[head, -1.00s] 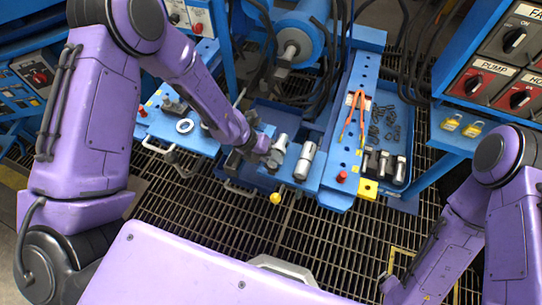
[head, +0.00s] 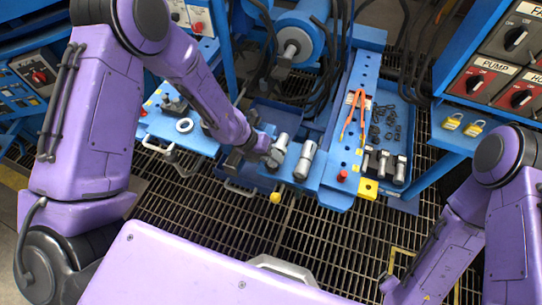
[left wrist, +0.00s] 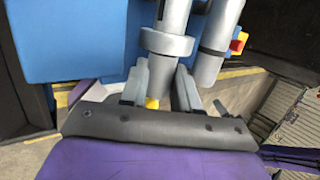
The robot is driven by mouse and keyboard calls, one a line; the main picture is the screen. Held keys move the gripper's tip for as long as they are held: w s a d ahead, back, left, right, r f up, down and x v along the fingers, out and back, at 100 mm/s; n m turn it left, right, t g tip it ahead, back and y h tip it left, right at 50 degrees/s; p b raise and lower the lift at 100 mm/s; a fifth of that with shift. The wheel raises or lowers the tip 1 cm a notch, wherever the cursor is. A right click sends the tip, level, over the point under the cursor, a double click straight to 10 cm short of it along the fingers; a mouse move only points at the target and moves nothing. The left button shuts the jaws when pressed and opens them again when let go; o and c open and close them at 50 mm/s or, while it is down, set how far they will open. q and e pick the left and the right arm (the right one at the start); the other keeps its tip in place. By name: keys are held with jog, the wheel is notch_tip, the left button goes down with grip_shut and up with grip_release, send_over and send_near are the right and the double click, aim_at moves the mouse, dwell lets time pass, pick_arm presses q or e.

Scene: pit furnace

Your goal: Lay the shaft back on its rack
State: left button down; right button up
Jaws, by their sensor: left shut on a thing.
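My left gripper (head: 274,158) is shut on a grey metal shaft (left wrist: 165,70) with a wide collar. In the left wrist view its two fingers (left wrist: 160,88) close on the shaft's near end below the collar. In the head view the shaft (head: 281,143) rises just beyond the fingertips, beside a blue block. I cannot tell whether it touches the blue surface. A second grey cylinder (head: 305,160) stands close on its right, apart from the gripper, and also shows in the left wrist view (left wrist: 212,50). My right arm is at the lower right; its gripper does not show.
A blue rail (head: 350,145) carries orange-handled pliers (head: 353,113) and a red knob. A blue tray (head: 399,105) on its right holds dark small parts and several cylinders. A yellow ball knob (head: 275,197) sits in front. A blue bench (head: 207,145) is at left; open grating lies in front.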

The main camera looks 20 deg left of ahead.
pick_arm(q)
jog(key=shift+f, duration=0.4)
jog(key=shift+s, duration=0.1)
jog(key=c, duration=0.8)
grip_release()
jog(key=shift+o, duration=0.2)
jog(key=shift+s, duration=0.1)
jog(key=shift+s+a+f, duration=0.1)
jog(key=shift+f, duration=0.05)
jog(key=shift+a+r, duration=0.15)
jog(key=shift+r, duration=0.15)
jog(key=p+v, duration=0.1)
jog(key=v, duration=0.9)
jog(key=shift+w+d+r, duration=0.2)
jog(key=shift+w+r, duration=0.05)
